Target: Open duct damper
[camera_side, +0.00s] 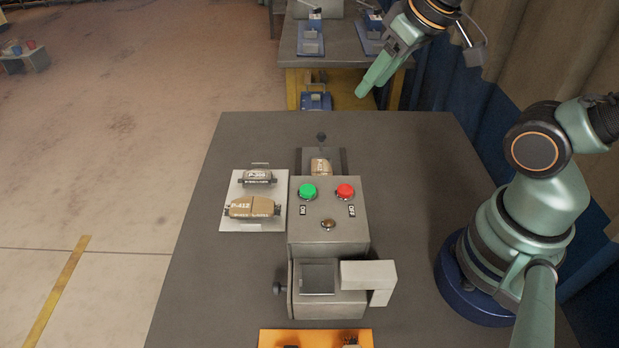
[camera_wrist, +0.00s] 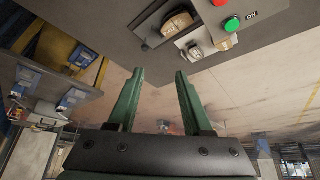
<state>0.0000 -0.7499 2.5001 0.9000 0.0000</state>
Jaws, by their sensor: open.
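My gripper (camera_side: 370,85) is high above the far right edge of the table, with its green fingers pointing down and left. In the wrist view my gripper (camera_wrist: 159,72) has its two fingers apart and nothing between them. A grey control box (camera_side: 330,240) stands mid-table with a green ON button (camera_side: 308,191), a red OFF button (camera_side: 345,191) and a small brown round part (camera_side: 328,225). At its near end is a grey housing with an open top (camera_side: 319,279), a dark side knob (camera_side: 279,288) and a pale L-shaped duct (camera_side: 370,273). I cannot tell which part is the damper.
A white tray (camera_side: 240,221) left of the box holds brake shoes, one tan (camera_side: 253,207). Another tan shoe (camera_side: 320,167) sits in a dark fixture behind the box. An orange tray (camera_side: 316,337) lies at the near edge. The table right of the box is clear.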

